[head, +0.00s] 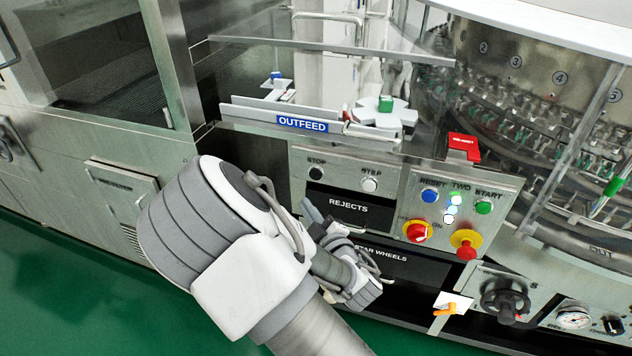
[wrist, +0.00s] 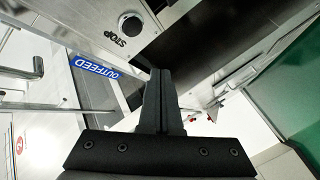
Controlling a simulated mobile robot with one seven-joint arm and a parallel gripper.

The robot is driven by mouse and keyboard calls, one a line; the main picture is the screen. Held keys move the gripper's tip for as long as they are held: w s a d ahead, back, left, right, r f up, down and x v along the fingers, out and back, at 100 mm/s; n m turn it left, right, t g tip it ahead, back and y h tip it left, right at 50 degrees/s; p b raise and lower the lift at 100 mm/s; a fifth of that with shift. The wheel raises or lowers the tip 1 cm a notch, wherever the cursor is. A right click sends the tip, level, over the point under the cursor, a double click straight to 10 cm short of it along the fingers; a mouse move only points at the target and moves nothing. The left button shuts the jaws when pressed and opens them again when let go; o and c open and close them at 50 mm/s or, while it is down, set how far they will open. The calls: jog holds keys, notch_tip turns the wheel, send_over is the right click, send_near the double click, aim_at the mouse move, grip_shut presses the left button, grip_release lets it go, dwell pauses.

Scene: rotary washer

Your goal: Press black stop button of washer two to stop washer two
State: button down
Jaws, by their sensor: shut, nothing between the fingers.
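The black STOP button (head: 316,173) is round and sits at the upper left of a grey metal panel, under its STOP label. In the wrist view the black button (wrist: 130,25) is at the top, left of centre, with STOP beside it. My gripper (head: 309,209) is shut and empty, in front of the panel and below the STOP button in the head view. In the wrist view the shut fingers (wrist: 160,73) point up the picture, with their tips apart from the button. How far they are from the panel face I cannot tell.
A white STEP button (head: 369,184) is right of STOP. The panel marked TWO (head: 461,188) carries a blue RESET, a green START (head: 483,207), a red-yellow switch (head: 417,232) and a red knob (head: 466,243). The OUTFEED ledge (head: 302,124) juts out above; the dark REJECTS slot (head: 348,207) is below.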

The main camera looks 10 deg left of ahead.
aim_at(315, 174)
jog(key=shift+s+a+f+n+y, duration=0.3)
jog(key=shift+s+a+n+y, duration=0.1)
jog(key=shift+s+a+n, duration=0.25)
jog(key=shift+w, duration=0.1)
jog(key=w, duration=0.8)
jog(key=shift+w+d, duration=0.35)
jog(key=shift+w, duration=0.05)
jog(key=shift+w+b, duration=0.1)
jog(key=shift+b, duration=0.2)
dwell(1.2)
jog(key=shift+w, duration=0.3)
